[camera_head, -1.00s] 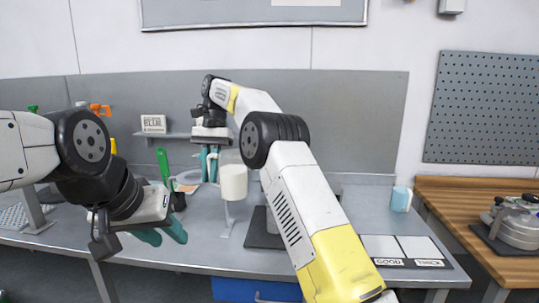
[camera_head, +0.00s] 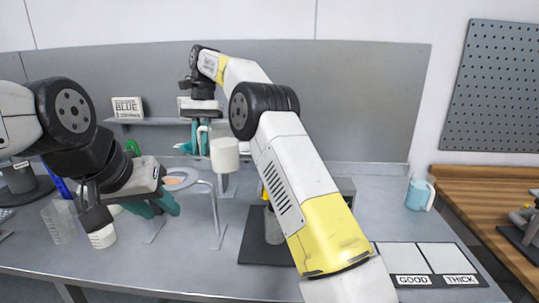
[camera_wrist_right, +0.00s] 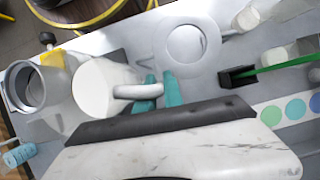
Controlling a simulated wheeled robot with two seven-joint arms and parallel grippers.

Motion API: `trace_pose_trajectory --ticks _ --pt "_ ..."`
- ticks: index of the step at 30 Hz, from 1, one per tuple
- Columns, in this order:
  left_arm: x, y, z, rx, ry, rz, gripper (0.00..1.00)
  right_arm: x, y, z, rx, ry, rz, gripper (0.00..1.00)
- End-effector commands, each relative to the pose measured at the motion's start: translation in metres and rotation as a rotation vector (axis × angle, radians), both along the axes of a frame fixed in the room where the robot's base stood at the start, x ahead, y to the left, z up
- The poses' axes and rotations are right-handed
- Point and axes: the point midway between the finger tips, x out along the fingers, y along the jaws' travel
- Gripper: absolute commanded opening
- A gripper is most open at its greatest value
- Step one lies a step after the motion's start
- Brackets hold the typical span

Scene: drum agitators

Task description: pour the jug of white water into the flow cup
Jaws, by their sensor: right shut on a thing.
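A white jug (camera_head: 225,155) hangs upright from my right gripper (camera_head: 199,138), whose teal fingers are shut on its handle. In the right wrist view the jug (camera_wrist_right: 93,90) shows a white top, with the fingers (camera_wrist_right: 163,90) at its handle. A round rimmed ring on a wire-legged stand (camera_head: 180,179), which looks like the flow cup, is just left of and below the jug. It shows as a pale ring with a grey centre in the right wrist view (camera_wrist_right: 187,43). My left gripper (camera_head: 153,205) is empty, its fingers apart, in front of the ring stand.
A grey metal container (camera_head: 273,226) stands on a black mat, partly behind my right arm. A clear beaker (camera_head: 59,223) and a small white cup (camera_head: 102,236) are below my left arm. A light-blue mug (camera_head: 419,195) and GOOD/THICK panels (camera_head: 427,258) are at the right.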

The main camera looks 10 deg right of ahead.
Motion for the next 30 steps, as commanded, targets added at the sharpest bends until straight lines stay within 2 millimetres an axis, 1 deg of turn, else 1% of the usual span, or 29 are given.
trace_pose_trajectory --ticks 11,30 --pt "0.0 0.0 0.0 0.0 0.0 0.0 0.36 -0.002 -0.004 0.005 0.063 -0.028 0.0 0.0" --pt "0.0 0.0 0.0 0.0 0.0 0.0 0.36 -0.011 -0.022 0.02 0.348 -0.169 -0.001 0.0"
